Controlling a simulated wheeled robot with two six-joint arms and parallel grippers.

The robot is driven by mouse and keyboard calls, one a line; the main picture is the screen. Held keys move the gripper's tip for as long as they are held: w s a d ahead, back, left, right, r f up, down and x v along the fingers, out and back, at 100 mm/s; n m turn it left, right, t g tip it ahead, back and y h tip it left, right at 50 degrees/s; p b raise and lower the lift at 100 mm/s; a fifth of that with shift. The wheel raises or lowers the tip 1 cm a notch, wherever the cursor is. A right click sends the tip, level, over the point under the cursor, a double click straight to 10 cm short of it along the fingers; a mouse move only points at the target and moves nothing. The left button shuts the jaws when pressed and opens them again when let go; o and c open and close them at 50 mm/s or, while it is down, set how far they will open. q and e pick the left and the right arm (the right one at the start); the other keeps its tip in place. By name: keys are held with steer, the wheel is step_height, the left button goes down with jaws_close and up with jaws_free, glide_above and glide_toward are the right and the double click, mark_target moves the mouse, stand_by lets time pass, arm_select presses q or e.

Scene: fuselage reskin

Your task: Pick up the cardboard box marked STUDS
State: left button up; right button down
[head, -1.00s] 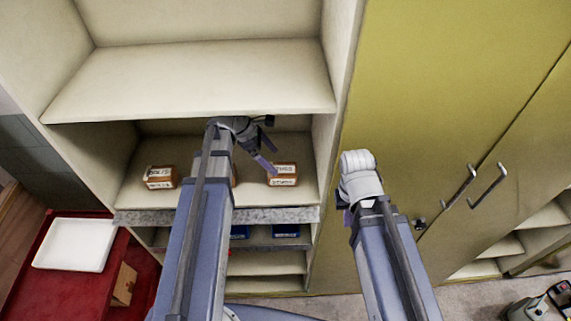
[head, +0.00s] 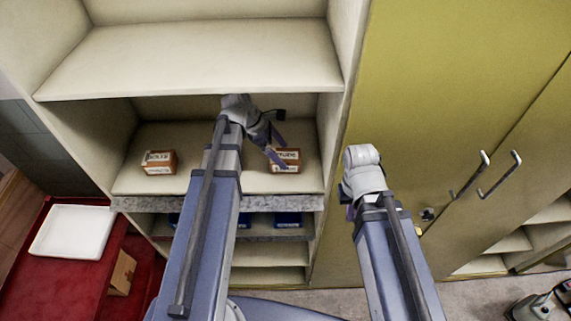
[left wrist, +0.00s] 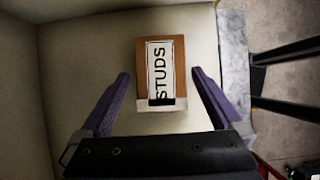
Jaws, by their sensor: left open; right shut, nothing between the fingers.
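The cardboard box marked STUDS (head: 286,160) stands on the shelf at the right side of the middle compartment. In the left wrist view the box (left wrist: 176,70) shows its white STUDS label between and just beyond the fingertips. My left gripper (head: 274,146) is open, with its purple fingers at the box in the head view. In the left wrist view the left gripper (left wrist: 158,78) has one finger on each side of the box, with gaps to both. My right gripper (head: 348,205) is in front of the yellow cabinet, away from the box; its fingers are mostly hidden behind its wrist.
Another cardboard box (head: 158,162) stands on the same shelf at the left. Blue bins (head: 288,220) sit on the shelf below. A shelf board (head: 200,60) lies above the compartment. A yellow cabinet (head: 440,110) is on the right. A white tray (head: 72,232) lies on a red surface.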

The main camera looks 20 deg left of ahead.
mark_target(283, 155)
arm_select(q)
steer(key=b+x, duration=0.2)
steer(key=x, duration=0.1)
steer(key=shift+s+f, duration=0.1)
steer(key=shift+f, duration=0.15)
steer(key=shift+r, duration=0.1)
arm_select(e)
step_height(283, 155, down, 3)
steer(key=shift+r, duration=0.1)
arm_select(q)
steer(key=shift+c, duration=0.2)
jaws_close()
